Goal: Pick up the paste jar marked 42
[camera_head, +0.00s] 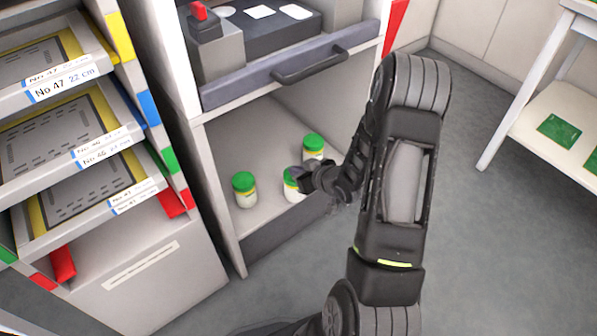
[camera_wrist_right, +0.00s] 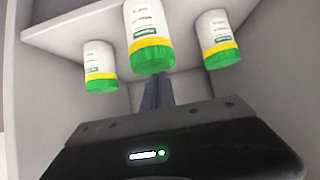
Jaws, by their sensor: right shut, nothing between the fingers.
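Three white paste jars with green lids stand upright on the open lower shelf of the cabinet: a left jar (camera_head: 244,191), a middle jar (camera_head: 291,187) and a back right jar (camera_head: 314,147). Their numbers cannot be read, so I cannot tell which is 42. My right gripper (camera_head: 300,177) is shut and empty, close to the middle jar and partly covering it. In the right wrist view the jars appear upside down. There the shut fingers (camera_wrist_right: 158,92) point toward the middle jar (camera_wrist_right: 148,30); whether they touch it is unclear. My left gripper is not in view.
The shelf (camera_head: 262,222) has side walls, and a drawer with a dark handle (camera_head: 310,65) hangs above it. A rack of labelled frames (camera_head: 70,140) stands at left. A white table (camera_head: 545,105) with green boards is at right. Grey floor lies open between.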

